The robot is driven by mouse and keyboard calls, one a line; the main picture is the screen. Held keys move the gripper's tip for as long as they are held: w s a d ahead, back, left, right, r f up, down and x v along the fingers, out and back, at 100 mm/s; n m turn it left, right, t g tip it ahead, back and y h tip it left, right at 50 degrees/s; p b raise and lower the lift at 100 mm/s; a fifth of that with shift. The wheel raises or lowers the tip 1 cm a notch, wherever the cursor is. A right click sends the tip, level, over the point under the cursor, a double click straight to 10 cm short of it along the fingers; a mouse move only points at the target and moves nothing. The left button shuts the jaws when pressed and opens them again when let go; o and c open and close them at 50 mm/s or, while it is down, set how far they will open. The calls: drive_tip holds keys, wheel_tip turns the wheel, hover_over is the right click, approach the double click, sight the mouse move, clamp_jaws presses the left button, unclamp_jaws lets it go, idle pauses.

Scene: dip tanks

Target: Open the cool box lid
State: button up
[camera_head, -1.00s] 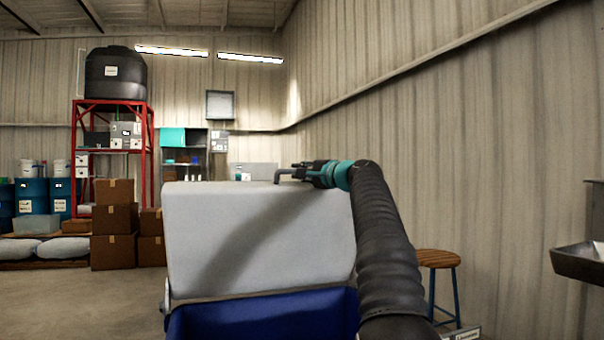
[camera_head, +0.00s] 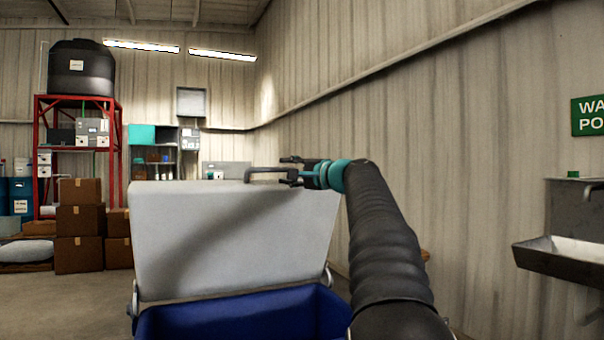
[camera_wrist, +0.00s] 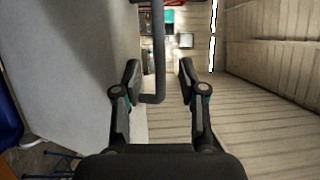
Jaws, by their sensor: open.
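The cool box has a blue body (camera_head: 245,316) at the bottom of the head view. Its pale grey lid (camera_head: 235,238) stands raised, nearly upright, behind the open top. A grey bar handle (camera_head: 262,169) sticks up at the lid's top edge. My gripper (camera_head: 287,168) is at that edge by the handle's right end. In the wrist view the jaws (camera_wrist: 157,78) are apart, with the handle bar (camera_wrist: 157,60) between them and no clear grip on it. The lid (camera_wrist: 85,85) also fills the left of the wrist view.
A steel sink (camera_head: 565,256) is on the right wall. Stacked cardboard boxes (camera_head: 80,225) and a red rack (camera_head: 78,140) with a black tank stand at the back left. Open floor (camera_head: 75,300) lies left of the cool box.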

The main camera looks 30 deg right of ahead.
drive_tip(key=shift+v, duration=2.45)
